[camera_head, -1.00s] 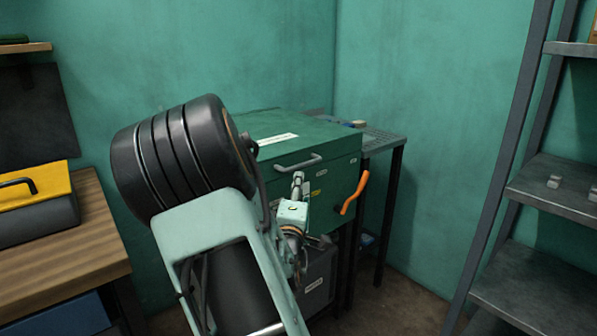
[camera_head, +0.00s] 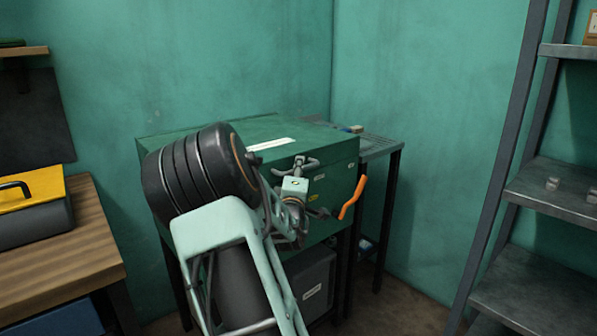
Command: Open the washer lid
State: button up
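The washer is a green box on dark legs, standing against the back wall. Its green lid (camera_head: 315,139) lies flat and closed, with a white label on top. A grey bar handle (camera_head: 313,162) is on the upper front of the washer. My gripper (camera_head: 299,162) is small in the view and overlaps the left part of this handle. I cannot tell whether its fingers touch the bar or are closed around it. My arm's dark round joint and pale links hide the washer's left front.
An orange lever (camera_head: 352,197) sticks out at the washer's right front. A metal side table (camera_head: 378,145) adjoins on the right. A grey shelf rack (camera_head: 550,190) stands at far right, and a wooden bench (camera_head: 85,235) at left.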

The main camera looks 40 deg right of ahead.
jog(key=shift+c, duration=0.5)
grip_shut()
jog(key=shift+r, duration=0.1)
